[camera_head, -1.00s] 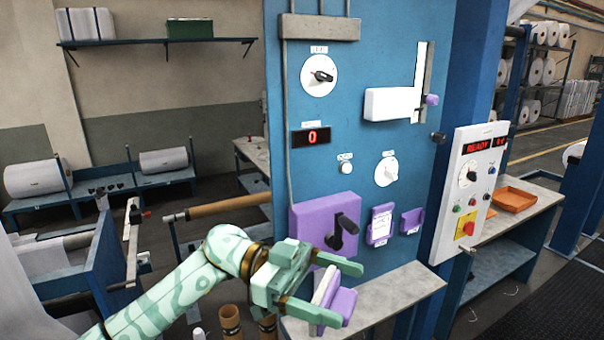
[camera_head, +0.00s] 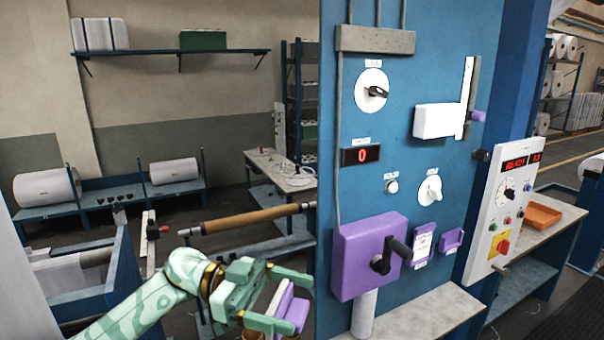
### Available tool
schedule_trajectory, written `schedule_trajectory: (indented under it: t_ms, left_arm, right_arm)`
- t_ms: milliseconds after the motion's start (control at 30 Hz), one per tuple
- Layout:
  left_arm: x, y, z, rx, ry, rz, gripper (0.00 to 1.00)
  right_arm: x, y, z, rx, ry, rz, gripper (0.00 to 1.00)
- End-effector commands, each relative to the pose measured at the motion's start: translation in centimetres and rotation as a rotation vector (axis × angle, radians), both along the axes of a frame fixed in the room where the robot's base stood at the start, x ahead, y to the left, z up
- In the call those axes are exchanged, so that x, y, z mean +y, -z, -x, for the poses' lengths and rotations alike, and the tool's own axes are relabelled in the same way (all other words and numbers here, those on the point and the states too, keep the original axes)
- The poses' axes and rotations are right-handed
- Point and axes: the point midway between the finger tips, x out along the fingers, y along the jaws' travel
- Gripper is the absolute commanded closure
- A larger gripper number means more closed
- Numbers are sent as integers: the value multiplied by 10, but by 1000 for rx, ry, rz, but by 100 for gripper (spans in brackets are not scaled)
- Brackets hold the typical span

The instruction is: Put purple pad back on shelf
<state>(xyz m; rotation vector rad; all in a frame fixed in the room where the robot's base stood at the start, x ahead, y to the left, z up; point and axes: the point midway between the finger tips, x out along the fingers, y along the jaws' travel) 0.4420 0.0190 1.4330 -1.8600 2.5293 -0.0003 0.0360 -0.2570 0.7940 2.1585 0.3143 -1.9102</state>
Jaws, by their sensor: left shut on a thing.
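The purple pad (camera_head: 294,310), with a pale white-grey layer on one side, is between the fingers of my left gripper (camera_head: 291,302). The gripper is shut on it and holds it tilted, in the air, just left of the blue panel's edge. The fingers hide part of the pad. A grey-topped shelf (camera_head: 430,314) runs along the foot of the blue panel, to the right of the gripper and apart from it. My right gripper is not in view.
A purple box with a black crank (camera_head: 362,258) juts from the blue panel (camera_head: 420,75) above the shelf. A brown roller (camera_head: 245,218) lies behind my left gripper. A control box (camera_head: 503,205) and an orange tray (camera_head: 543,216) are at the right. A wall shelf (camera_head: 165,53) is far back.

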Motion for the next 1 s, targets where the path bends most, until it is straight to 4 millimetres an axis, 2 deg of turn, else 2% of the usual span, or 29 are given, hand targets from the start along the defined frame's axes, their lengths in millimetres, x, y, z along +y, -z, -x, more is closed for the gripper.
schedule_trajectory:
  t_ms: [100, 367, 767, 1000]
  left_arm:
    - [25, 8, -10, 3, -46, -2, 43]
    - [65, 17, -22, 2, -118, 1, 43]
    - [42, 46, -3, 2, -305, 7, 43]
    - [43, 61, 13, 2, -559, 7, 43]
  right_arm:
    - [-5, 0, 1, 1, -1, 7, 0]
    - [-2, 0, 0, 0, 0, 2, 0]
    - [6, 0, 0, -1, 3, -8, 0]
    - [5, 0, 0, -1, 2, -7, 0]
